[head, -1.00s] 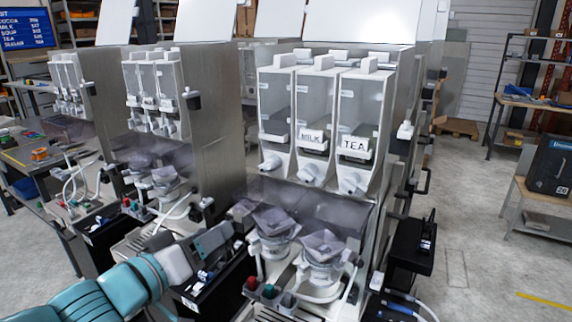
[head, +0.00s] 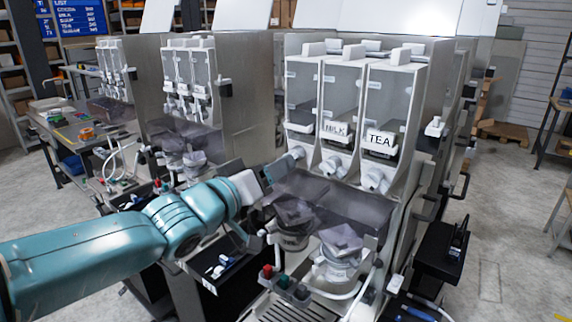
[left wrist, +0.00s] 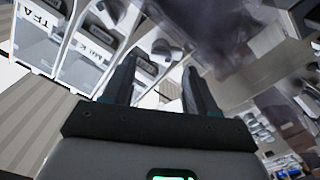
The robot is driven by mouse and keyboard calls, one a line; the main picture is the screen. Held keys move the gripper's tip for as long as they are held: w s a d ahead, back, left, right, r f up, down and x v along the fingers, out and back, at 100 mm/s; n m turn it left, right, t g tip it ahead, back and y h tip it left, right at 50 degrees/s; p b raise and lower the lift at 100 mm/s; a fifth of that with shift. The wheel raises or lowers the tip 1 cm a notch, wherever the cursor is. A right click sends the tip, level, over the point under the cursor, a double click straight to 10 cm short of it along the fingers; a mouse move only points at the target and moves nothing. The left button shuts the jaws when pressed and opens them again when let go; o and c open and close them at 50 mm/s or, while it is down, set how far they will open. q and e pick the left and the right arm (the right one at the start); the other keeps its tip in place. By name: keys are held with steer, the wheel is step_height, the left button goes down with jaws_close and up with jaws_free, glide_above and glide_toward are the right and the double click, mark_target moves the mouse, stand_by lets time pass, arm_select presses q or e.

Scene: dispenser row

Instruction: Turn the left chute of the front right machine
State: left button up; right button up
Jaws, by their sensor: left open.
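The front right machine has three clear canisters; the middle one is labelled MILK (head: 336,129) and the right one TEA (head: 380,139). Its white left chute (head: 296,154) sticks out below the left canister. My left gripper (head: 278,168) is at this chute, reaching in from the left, and partly covers it. In the left wrist view my open left gripper (left wrist: 160,72) has its two dark fingers apart, with a pale chute part (left wrist: 168,88) between or just beyond the tips. Whether they touch it I cannot tell. My right gripper is not in view.
The middle chute (head: 334,167) and right chute (head: 374,180) sit to the right of the left one. Mixing bowls (head: 340,258) and a dark translucent panel (head: 330,198) lie below. Another machine (head: 187,85) stands to the left.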

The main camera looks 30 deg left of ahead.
arm_select(q)
steer(key=w, duration=0.4)
steer(key=shift+d, duration=0.15)
steer(key=shift+s, duration=0.1)
steer(key=c, duration=1.1)
steer(key=shift+o, duration=0.2)
